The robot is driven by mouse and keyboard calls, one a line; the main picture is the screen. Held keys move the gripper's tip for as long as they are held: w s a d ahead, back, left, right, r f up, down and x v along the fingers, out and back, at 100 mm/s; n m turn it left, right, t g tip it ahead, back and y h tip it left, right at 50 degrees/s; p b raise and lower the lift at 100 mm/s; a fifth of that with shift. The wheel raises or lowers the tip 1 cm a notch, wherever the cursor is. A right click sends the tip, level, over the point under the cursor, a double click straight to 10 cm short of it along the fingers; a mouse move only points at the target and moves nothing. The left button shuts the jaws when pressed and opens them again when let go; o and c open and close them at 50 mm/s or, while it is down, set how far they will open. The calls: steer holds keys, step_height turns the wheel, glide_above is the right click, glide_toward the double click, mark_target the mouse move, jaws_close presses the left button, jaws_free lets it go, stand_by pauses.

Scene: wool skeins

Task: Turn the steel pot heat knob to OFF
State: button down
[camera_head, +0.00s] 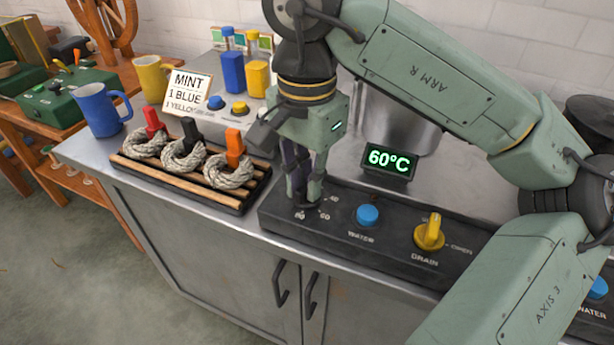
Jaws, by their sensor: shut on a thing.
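My gripper (306,198) points down at the left end of the black control panel (285,225). Its fingers are shut on the heat knob, which they almost wholly hide, so I cannot read its pointer. Temperature marks, among them 80 and 60, show on the panel around the fingertips. The steel pot (405,128) stands behind the panel, partly covered by my arm. A small display (390,160) in front of the pot reads 60°C in green.
A blue WATER button (368,215) and a yellow DRAIN knob (430,233) sit right of my gripper on the panel. Left, a slatted rack (190,183) holds three skeins with black, red and orange clips. Blue (101,115) and yellow (153,78) mugs stand further left.

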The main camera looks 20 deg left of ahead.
steer(key=shift+n, duration=1.6)
steer(key=c, duration=1.6)
jaws_free()
steer(key=shift+c, duration=0.2)
step_height(320, 180, up, 12)
